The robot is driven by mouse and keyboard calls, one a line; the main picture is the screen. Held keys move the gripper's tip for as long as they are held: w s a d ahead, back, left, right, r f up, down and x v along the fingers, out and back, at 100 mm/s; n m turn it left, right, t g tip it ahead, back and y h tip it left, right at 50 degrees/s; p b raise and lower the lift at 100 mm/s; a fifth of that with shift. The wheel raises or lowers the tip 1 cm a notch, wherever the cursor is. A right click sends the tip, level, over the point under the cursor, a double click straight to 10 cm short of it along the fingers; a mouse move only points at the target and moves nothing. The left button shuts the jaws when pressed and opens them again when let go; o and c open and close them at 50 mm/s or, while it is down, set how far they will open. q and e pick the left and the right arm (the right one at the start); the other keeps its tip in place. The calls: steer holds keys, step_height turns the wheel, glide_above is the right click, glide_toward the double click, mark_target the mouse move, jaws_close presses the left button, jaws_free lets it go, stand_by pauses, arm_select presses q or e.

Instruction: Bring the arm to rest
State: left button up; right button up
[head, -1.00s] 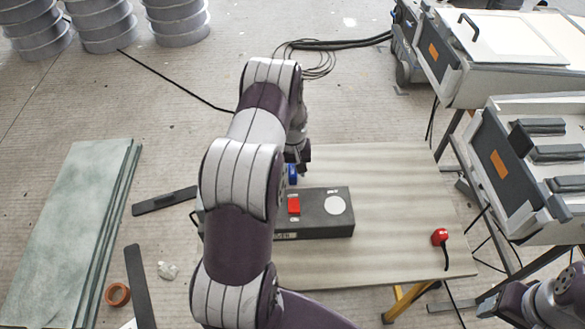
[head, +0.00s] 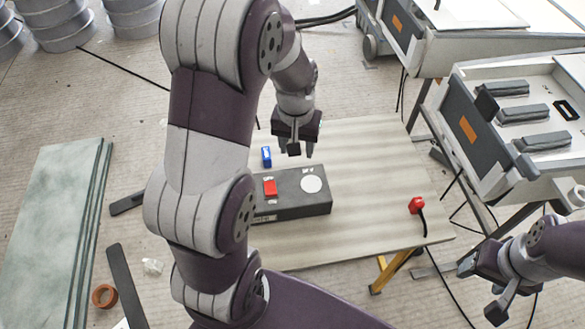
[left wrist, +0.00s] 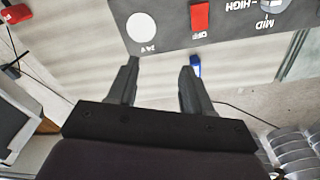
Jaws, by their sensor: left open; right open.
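My left arm rises large through the middle of the head view. Its gripper (head: 296,150) hangs over the table beyond the dark control box and is open. In the left wrist view the fingers (left wrist: 158,68) are apart with nothing between them. My right gripper (head: 478,288) is open and empty at the lower right, beside the table and low in the picture. The dark box (head: 290,205) lies on the table with a red switch (head: 270,187) and a white disc (head: 311,184). The wrist view shows the box's OFF, HIGH and MID lettering.
A small blue thing (head: 266,157) lies beyond the box. A red button (head: 416,205) with a cable sits at the table's right edge. The wooden table (head: 380,160) is bare around it. A grey mould stand (head: 520,110) rises close at right; green panels (head: 50,220) lie at left.

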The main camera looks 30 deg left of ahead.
arm_select(q)
steer(key=s+d+r+m+p, duration=0.3)
steer(key=s+d+r+p, duration=0.1)
steer(key=s, duration=0.6)
steer(key=d+r, duration=0.1)
steer(key=d, duration=0.1)
steer(key=shift+d+r+m+t, duration=0.3)
steer(key=shift+d, duration=0.1)
steer(key=shift+w, duration=0.1)
